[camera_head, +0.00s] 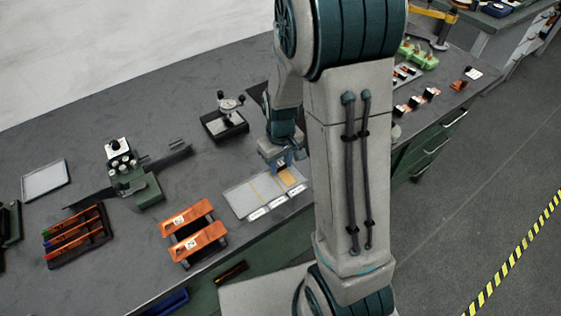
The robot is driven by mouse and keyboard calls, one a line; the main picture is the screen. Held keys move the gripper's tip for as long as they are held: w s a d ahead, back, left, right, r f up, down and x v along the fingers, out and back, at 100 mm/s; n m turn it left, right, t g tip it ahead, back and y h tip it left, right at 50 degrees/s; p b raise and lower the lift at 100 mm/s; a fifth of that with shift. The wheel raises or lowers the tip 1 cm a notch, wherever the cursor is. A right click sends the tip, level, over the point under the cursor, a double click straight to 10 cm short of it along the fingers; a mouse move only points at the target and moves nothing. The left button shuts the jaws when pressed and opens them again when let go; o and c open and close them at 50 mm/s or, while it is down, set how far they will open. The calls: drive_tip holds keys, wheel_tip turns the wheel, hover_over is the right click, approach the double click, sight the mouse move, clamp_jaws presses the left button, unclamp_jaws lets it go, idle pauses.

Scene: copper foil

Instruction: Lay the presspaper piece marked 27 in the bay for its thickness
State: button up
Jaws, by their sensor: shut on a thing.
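My gripper (284,167) points down over the right end of a pale sorting tray (238,198). The tray has bays side by side, with white labels along its front edge; the label text is too small to read. A tan presspaper piece (289,177) shows right under my fingertips, at the right-hand bay. My gripper appears shut on this piece; the fingers partly hide it, and I cannot read its number. Whether the piece touches the bay floor I cannot tell. A thin tan strip (255,190) shows farther left in the tray.
Two orange stands (190,230) are left of the tray. A dial gauge on a black base (225,122) stands behind it. A green-and-grey bench device (130,175), a pen rack (77,238) and a pale flat tray (45,179) lie farther left.

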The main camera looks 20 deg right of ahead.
sight(280, 165)
drive_tip(key=o, duration=0.7)
drive_tip(key=shift+r, duration=0.1)
drive_tip(key=shift+r+p, duration=1.05)
drive_tip(key=shift+r, duration=0.4)
drive_tip(key=o, duration=0.5)
drive_tip(key=shift+r+p, duration=1.4)
drive_tip(key=shift+r, duration=0.6)
